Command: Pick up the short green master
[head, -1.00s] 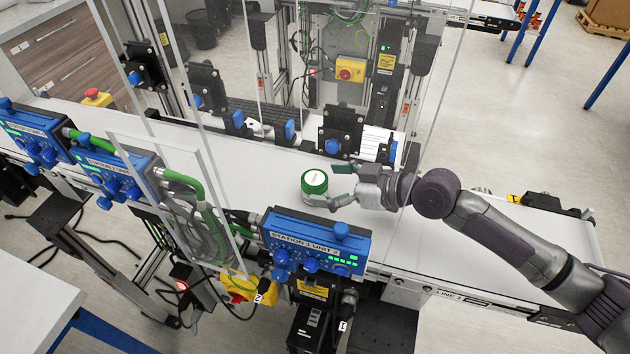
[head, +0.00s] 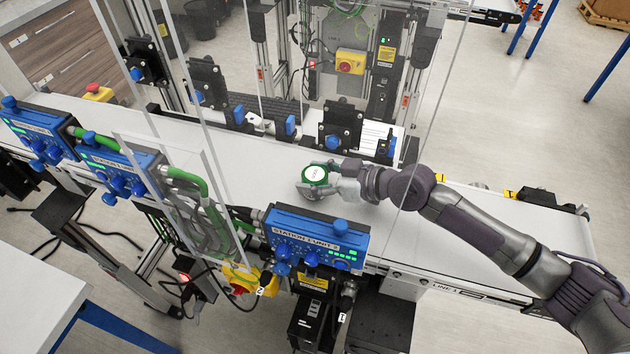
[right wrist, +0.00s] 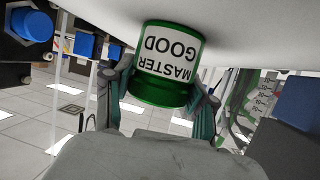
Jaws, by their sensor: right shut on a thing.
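The short green master (head: 315,174) is a short green cylinder with a white top, on the white conveyor belt in the head view. In the right wrist view the green master (right wrist: 168,62) shows a white label reading "MASTER GOOD", upside down in the picture. My right gripper (head: 318,184) has its fingers on both sides of the master and is shut on it. In the right wrist view the right gripper (right wrist: 160,95) has one finger on each side of the can. The can appears at belt level; I cannot tell whether it is lifted. My left gripper is not in view.
A black sensor mount with a blue knob (head: 340,130) stands on the far side. Clear panels (head: 190,200) rise at the left. The belt (head: 480,225) is bare to the right.

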